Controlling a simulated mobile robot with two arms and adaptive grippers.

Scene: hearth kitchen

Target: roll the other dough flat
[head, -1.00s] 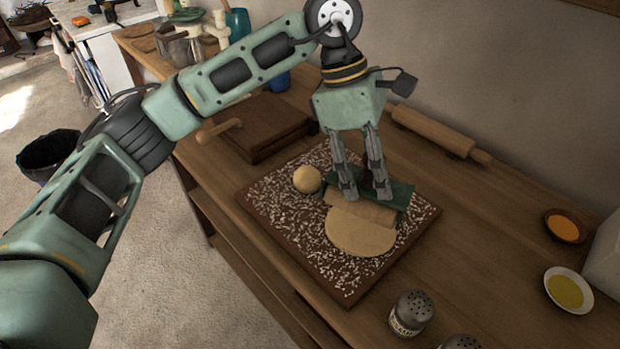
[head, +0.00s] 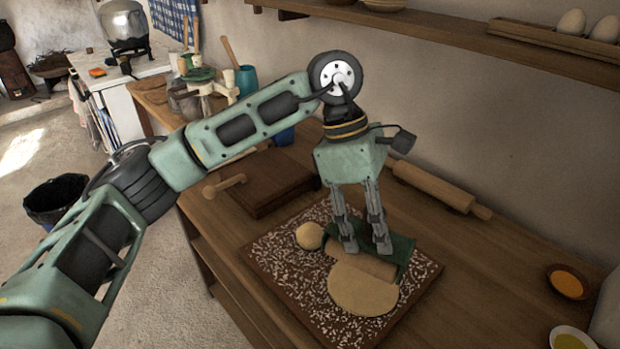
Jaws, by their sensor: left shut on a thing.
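A flat round of pale dough (head: 362,291) lies on the dark, flour-strewn board (head: 283,288). A round dough ball (head: 310,236) sits on the same board, to the left of my left gripper. My left gripper (head: 366,249) points down at the far part of the board and is shut on a small roller (head: 372,266) with a tan cylinder and a green frame. The roller is at the far edge of the flat dough and seems to touch it; the fingers hide part of it. My right gripper is not in view.
A wooden rolling pin (head: 436,186) lies by the wall. Bare counter lies between.

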